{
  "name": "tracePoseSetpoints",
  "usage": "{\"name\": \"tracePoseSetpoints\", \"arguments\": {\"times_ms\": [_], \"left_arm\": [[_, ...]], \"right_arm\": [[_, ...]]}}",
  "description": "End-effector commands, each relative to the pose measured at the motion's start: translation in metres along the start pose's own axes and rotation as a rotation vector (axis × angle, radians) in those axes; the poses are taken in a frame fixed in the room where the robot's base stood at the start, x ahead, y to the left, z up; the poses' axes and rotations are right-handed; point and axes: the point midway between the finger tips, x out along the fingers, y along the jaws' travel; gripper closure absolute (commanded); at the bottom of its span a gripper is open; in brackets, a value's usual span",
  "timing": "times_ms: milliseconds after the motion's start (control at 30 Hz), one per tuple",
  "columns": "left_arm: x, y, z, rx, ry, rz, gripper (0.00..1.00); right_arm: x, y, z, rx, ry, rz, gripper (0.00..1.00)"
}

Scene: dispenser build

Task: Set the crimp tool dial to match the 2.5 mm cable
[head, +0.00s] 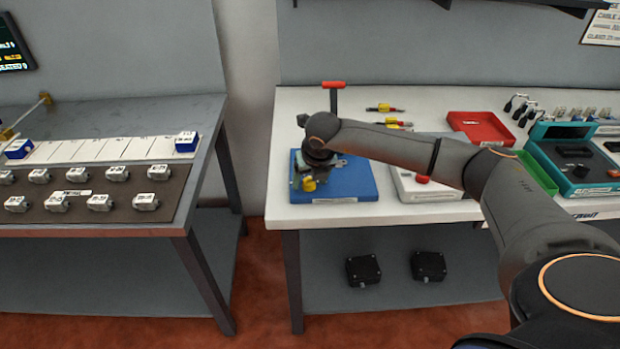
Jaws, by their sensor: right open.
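The crimp tool stands on a blue base (358,182) at the left end of the white table. Its upright lever has a red crossbar handle (333,85). A small yellow knob (309,184), which looks like the dial, shows low at the tool's left front. My right gripper (307,172) is open, pointing down over the left part of the tool, close to the yellow knob. Its fingers are small and dark here, so I cannot tell whether they touch the knob. My arm hides much of the tool's body, and the dial marks are unreadable. My left gripper is out of view.
A teal device (575,160) stands at right. The left table (110,108) holds several grey labelled blocks. A gap separates the tables.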

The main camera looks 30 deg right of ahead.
Motion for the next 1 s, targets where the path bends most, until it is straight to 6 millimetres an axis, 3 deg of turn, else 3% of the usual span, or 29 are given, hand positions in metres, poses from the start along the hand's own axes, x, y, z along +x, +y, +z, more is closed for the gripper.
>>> {"name": "tracePoseSetpoints", "arguments": {"times_ms": [133, 767, 1000], "left_arm": [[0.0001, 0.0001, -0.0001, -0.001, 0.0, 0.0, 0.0], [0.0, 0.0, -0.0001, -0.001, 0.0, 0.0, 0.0], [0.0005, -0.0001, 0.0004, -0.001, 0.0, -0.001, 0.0]], "right_arm": [[-0.0001, 0.0002, -0.0002, 0.0, 0.0, 0.0, 0.3], [-0.0007, -0.0002, 0.0001, 0.001, 0.0, 0.0, 1.0], [-0.0005, -0.0005, 0.0002, -0.004, 0.0, 0.001, 1.0]]}}
